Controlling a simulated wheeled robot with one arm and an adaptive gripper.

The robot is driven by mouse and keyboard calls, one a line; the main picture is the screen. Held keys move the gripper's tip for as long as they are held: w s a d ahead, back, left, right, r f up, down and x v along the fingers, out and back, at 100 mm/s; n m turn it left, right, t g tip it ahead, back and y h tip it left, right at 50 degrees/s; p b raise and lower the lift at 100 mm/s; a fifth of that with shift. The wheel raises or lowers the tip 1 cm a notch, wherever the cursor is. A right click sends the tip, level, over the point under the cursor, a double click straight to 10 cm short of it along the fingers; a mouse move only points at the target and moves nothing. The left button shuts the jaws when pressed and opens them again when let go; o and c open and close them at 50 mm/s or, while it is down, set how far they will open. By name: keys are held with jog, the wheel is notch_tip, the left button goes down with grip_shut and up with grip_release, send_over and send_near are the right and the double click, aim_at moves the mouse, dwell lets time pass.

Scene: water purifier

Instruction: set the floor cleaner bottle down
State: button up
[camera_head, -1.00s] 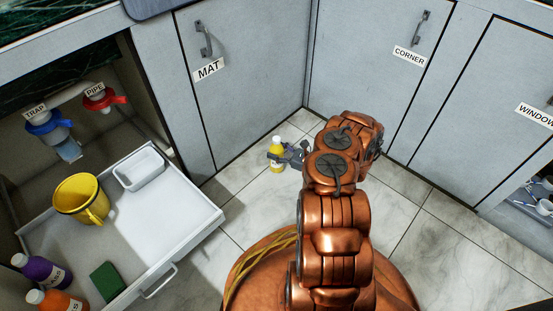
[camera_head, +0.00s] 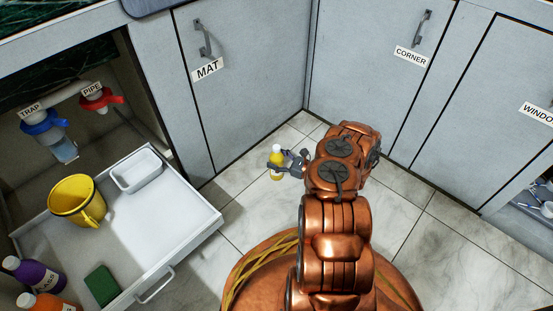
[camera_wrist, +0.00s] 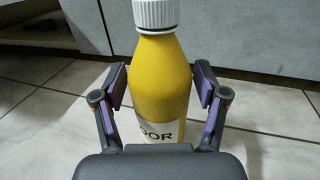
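The floor cleaner bottle (camera_head: 276,163) is yellow with a white cap and stands upright between the fingers of my gripper (camera_head: 284,165). In the wrist view the bottle (camera_wrist: 163,80) fills the middle, and its pale label shows the letters "OOR". The lower end of the bottle is hidden behind the gripper body in the wrist view. I cannot tell whether its base touches the tiled floor (camera_head: 245,185).
The MAT cabinet (camera_head: 245,90) and CORNER cabinet (camera_head: 385,95) stand behind the bottle. An open drawer (camera_head: 195,232) at left holds a yellow bucket (camera_head: 72,200), a white tray (camera_head: 135,175) and a green sponge (camera_head: 103,285). Floor tiles around the bottle are clear.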

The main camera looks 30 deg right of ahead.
jog(key=shift+o, duration=0.4)
jog(key=shift+s+r, duration=0.15)
jog(key=shift+r, duration=0.05)
jog(key=p+v, duration=0.4)
jog(key=v, duration=0.7)
jog(key=shift+s+d, duration=0.2)
jog(key=shift+s, duration=0.1)
